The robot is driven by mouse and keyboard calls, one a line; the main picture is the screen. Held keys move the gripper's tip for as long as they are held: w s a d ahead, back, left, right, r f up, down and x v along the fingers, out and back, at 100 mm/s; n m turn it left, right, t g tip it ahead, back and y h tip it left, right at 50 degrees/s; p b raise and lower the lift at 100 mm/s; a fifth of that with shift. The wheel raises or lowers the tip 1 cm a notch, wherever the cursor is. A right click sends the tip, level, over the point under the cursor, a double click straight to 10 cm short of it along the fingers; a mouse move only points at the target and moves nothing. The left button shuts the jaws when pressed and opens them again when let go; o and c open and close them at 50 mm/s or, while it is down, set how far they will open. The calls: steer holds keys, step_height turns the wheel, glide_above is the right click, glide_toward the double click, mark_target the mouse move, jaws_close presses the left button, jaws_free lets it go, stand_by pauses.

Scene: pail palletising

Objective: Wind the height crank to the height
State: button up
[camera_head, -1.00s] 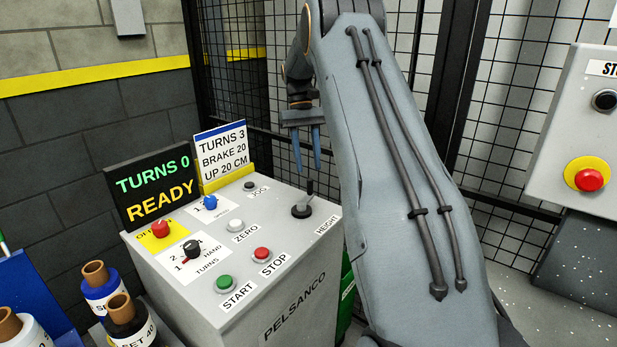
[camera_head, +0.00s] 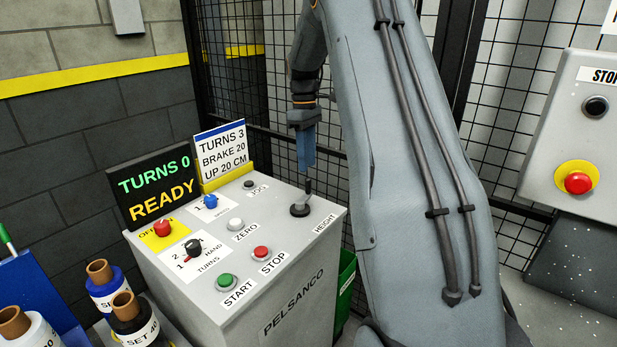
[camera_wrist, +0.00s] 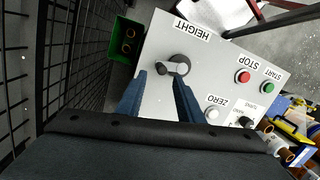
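The height crank (camera_head: 300,209) is a dark hub with an upright handle on the right end of the grey control box (camera_head: 290,288), by the label HEIGHT. In the wrist view the crank (camera_wrist: 180,65) has its dark knob to the left of the hub. My gripper (camera_head: 307,168) points down just above the crank handle, its blue fingers seen edge-on. In the wrist view my gripper (camera_wrist: 161,76) is open, with the knob in line with the gap between the fingers. It appears apart from the crank. The sign (camera_head: 222,154) reads TURNS 3, BRAKE 20, UP 20 CM.
The display (camera_head: 152,190) reads TURNS 0 READY. Red, green, white and blue buttons and knobs share the box top. Mesh fencing (camera_head: 275,110) stands close behind. A green bin (camera_head: 345,285) is beside the box. Labelled spools (camera_head: 107,290) stand at lower left.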

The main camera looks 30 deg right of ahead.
mark_target(309, 194)
steer(key=n, duration=0.2)
steer(key=s+n+t+p, duration=0.1)
steer(key=n, duration=0.2)
steer(key=shift+s+a+r, duration=0.1)
steer(key=shift+s+a, duration=0.05)
steer(key=shift+s, duration=0.05)
steer(key=shift+f+t, duration=0.2)
steer(key=shift+t, duration=0.1)
steer(key=shift+a+f+p, duration=0.1)
steer(key=shift+f+p, duration=1.1)
steer(key=shift+f, duration=2.6)
steer(key=shift+s, duration=0.1)
jaws_close()
